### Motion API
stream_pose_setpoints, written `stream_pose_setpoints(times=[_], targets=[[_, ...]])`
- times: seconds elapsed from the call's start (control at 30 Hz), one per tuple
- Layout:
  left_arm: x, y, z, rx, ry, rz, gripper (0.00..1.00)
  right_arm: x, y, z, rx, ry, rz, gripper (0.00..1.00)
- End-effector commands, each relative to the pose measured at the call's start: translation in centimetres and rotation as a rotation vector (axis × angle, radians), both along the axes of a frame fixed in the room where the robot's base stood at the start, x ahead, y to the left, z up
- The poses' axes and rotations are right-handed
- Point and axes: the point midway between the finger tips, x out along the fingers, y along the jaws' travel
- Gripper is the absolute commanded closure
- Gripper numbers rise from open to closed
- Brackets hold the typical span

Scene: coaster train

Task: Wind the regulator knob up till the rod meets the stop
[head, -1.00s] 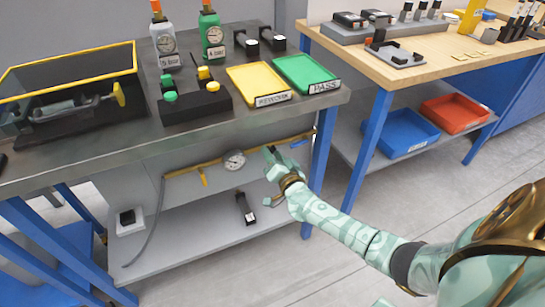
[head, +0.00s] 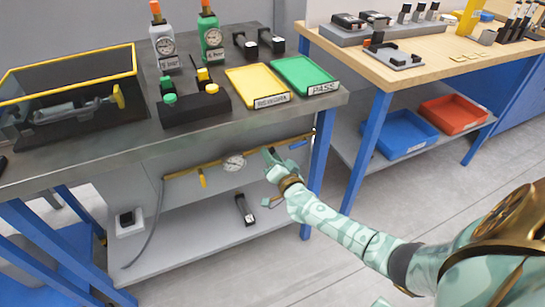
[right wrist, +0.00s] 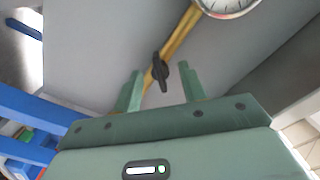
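The regulator knob (right wrist: 160,72), black and winged, sits on the yellow pipe (right wrist: 178,36) in the right wrist view. My right gripper (right wrist: 160,82) is open, one finger on each side of the knob, with gaps showing. In the head view my right gripper (head: 270,158) is at the pipe under the bench top, right of the round gauge (head: 234,162), and largely hides the knob. A grey cylinder (head: 66,110) with a rod lies in the yellow-rimmed case (head: 136,58); a yellow plate (head: 118,96) is at its right end. My left gripper is out of view.
A yellow lever (head: 202,178) hangs from the pipe left of the gauge, and a blue lever (head: 298,145) is close right of my right gripper. A blue table leg (head: 320,170) stands beside my forearm. The lower shelf (head: 185,232) holds a black device (head: 245,210).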

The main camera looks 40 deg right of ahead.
Motion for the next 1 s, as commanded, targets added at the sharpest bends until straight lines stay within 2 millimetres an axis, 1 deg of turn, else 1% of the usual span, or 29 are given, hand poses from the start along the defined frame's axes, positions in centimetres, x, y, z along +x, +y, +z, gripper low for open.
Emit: stream_pose_setpoints(times=[0.23,0.37,0.47,0.6,0.8,0.9,1.0], targets=[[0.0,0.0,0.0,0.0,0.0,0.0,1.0,0.0,0.0,0.0,0.0,0.0,0.0,0.59],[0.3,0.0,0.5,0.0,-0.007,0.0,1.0,-1.0,0.3,0.2,0.001,-0.001,0.001,0.59],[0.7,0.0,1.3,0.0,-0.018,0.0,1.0,-2.8,0.7,0.5,0.002,-0.001,0.001,0.59],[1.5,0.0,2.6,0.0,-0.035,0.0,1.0,-6.5,1.6,0.6,0.001,0.0,0.001,0.59],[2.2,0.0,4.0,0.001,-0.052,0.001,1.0,-11.7,2.8,0.5,0.001,-0.001,0.001,0.59],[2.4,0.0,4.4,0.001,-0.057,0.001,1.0,-13.6,3.3,0.3,0.002,0.0,0.0,0.59],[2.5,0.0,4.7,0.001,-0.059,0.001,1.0,-14.9,3.6,0.2,0.001,-0.001,0.001,0.59]])
